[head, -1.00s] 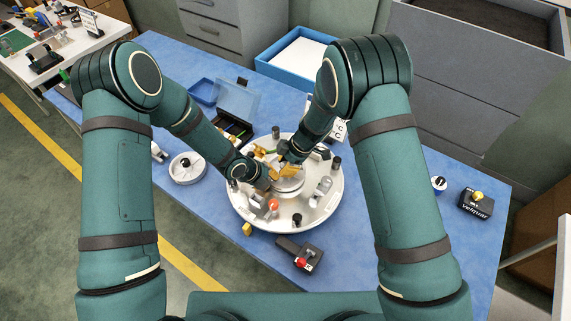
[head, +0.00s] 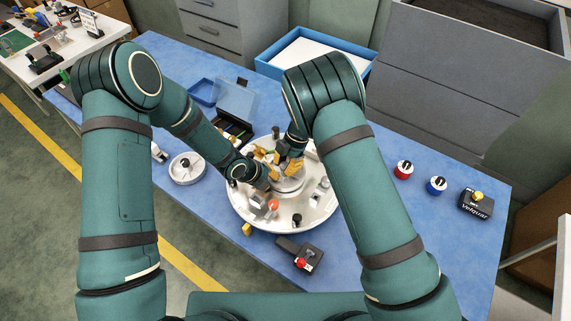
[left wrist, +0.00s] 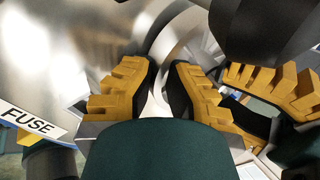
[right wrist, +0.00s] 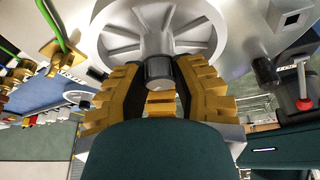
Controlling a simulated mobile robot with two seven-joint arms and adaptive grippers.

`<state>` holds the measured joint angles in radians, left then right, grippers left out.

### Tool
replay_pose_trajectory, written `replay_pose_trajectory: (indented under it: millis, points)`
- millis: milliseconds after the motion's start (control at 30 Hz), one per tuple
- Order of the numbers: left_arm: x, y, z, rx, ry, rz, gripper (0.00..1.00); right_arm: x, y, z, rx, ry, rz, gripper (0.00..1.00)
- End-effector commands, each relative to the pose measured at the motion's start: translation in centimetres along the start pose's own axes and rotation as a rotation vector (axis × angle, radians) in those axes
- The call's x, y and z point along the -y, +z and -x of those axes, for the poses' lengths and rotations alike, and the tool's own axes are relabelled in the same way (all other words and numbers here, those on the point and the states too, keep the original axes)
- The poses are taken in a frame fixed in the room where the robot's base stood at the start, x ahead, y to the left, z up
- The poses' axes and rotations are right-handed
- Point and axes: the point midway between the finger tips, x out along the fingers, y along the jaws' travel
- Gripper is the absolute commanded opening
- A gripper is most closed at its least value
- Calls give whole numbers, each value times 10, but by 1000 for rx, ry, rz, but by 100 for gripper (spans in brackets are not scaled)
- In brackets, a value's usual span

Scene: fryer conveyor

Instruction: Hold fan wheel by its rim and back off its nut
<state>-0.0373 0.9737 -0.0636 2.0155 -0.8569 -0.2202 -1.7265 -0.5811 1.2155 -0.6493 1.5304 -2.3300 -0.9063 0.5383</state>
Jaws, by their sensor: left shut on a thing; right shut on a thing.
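The fan wheel (head: 290,186), a pale metal wheel with spokes, lies on the round white plate of the machine; its spokes show in the right wrist view (right wrist: 133,40). My left gripper (head: 266,178) is shut on the wheel's rim; in the left wrist view (left wrist: 162,88) a thin metal edge shows between its yellow-backed fingers. My right gripper (head: 291,168) is shut on the nut, a dark cylinder at the wheel's centre (right wrist: 160,70), with a finger on each side. The nut is hidden in the head view. Whether it has turned I cannot tell.
The white round plate (head: 318,211) carries several small fittings around the wheel. My two grippers are close together.

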Motion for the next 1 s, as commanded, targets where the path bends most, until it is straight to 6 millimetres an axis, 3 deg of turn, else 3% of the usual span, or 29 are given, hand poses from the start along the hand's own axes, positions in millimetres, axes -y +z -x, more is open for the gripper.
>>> replay_pose_trajectory:
  millis: [433,1000]
  points:
    - [1,-3,-1,-5,-1,-5,0,-2,-2,0,-3,-131,274,0]
    - [1,-2,-1,-4,-2,-5,0,-2,-3,0,-5,-167,346,0]
